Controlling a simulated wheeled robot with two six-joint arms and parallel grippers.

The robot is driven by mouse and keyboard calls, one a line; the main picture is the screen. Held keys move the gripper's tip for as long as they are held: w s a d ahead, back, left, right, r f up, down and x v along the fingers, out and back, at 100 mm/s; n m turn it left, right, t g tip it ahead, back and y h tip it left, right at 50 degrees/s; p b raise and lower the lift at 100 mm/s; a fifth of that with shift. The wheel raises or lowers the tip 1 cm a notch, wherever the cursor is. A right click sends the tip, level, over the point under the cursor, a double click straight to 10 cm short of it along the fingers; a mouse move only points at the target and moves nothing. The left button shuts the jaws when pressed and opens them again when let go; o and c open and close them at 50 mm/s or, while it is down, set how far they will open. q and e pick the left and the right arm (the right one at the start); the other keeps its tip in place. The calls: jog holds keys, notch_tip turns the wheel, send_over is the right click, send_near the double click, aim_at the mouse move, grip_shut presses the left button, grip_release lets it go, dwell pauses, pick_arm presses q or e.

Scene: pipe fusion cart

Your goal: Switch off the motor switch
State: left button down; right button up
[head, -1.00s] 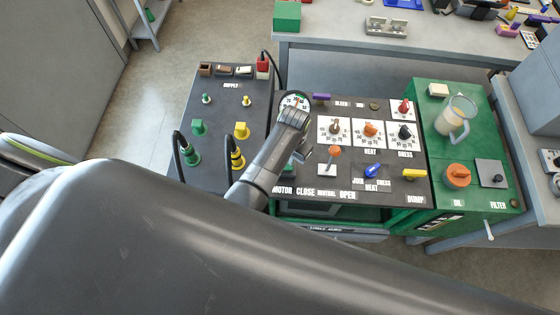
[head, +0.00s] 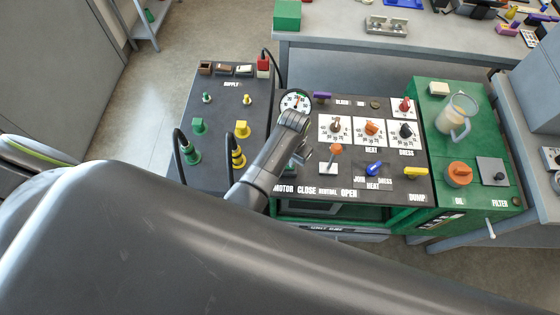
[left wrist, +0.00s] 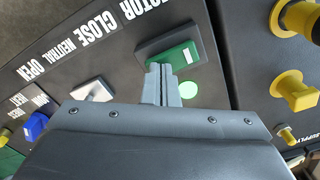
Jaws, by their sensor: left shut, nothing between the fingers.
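The motor switch (left wrist: 178,58) is a green rocker with a white mark in a dark frame, beside the MOTOR label. In the left wrist view my left gripper (left wrist: 160,72) is shut and empty, its fingertips at the near edge of the switch. I cannot tell whether they touch it or how far the rocker is tilted. In the head view my left arm covers most of the switch; a bit of green (head: 289,167) shows below the wrist, and the fingers (head: 301,155) are mostly hidden there. My right gripper is not in view.
A pale green round lamp (left wrist: 188,90) is close to the fingers. The orange-knobbed lever (head: 335,150) stands just right of my left gripper. A pressure gauge (head: 296,101) is behind the wrist. Plugs with cables (head: 191,152) stand on the supply panel to the left.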

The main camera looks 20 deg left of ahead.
pick_arm(q)
jog(key=shift+f, duration=0.2)
jog(key=shift+r, duration=0.1)
notch_tip(320, 180, up, 2)
jog(key=p, duration=0.2)
jog(key=shift+r+p, duration=0.2)
jog(key=shift+p, duration=0.2)
jog(key=shift+r, duration=1.8)
jog(key=shift+d+r, duration=0.15)
jog(key=shift+r, duration=0.3)
jog(key=shift+s+f, duration=0.1)
